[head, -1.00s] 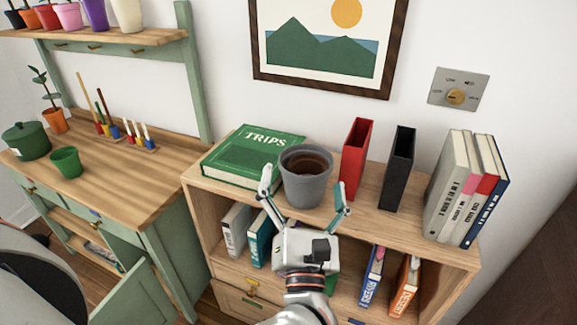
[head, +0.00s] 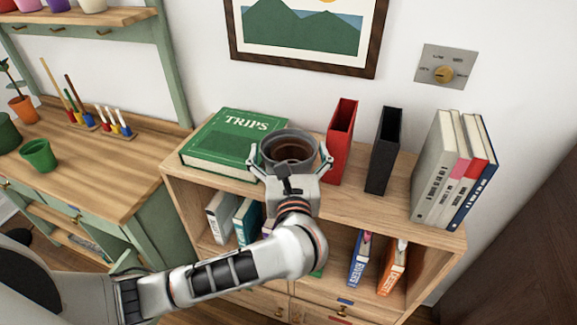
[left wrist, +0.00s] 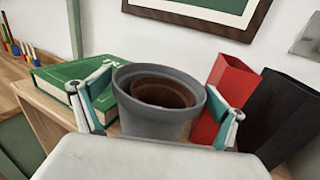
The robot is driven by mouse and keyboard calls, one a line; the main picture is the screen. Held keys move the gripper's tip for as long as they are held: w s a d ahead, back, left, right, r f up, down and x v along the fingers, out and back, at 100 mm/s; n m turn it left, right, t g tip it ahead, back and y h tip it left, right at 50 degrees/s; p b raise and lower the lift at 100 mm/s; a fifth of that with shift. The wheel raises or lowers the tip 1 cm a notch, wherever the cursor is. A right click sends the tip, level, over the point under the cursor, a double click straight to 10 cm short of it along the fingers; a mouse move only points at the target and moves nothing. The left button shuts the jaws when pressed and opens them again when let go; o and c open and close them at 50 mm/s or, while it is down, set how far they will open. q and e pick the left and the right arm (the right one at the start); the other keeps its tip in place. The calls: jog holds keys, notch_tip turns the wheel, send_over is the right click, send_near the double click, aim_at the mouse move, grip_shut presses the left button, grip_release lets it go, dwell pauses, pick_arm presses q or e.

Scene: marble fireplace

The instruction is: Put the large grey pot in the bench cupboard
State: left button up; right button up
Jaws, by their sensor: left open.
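The pot's lower part is hidden by the gripper in the head view. The green bench (head: 75,180) stands at the left; its cupboard opening is mostly hidden behind my arm. My right gripper is not in view.
On the bookcase top (head: 330,205), a green TRIPS book (head: 235,148) lies left of the pot. A red holder (head: 341,140) and a black holder (head: 384,150) stand to its right, then several upright books (head: 452,170). A green pot (head: 39,155) stands on the bench.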

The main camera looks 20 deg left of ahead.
pick_arm(q)
jog(key=shift+w+a, duration=0.15)
jog(key=shift+w, duration=0.25)
jog(key=shift+c, duration=0.5)
jog(key=c, duration=1.2)
jog(key=shift+c, duration=0.6)
jog(key=shift+r, duration=0.1)
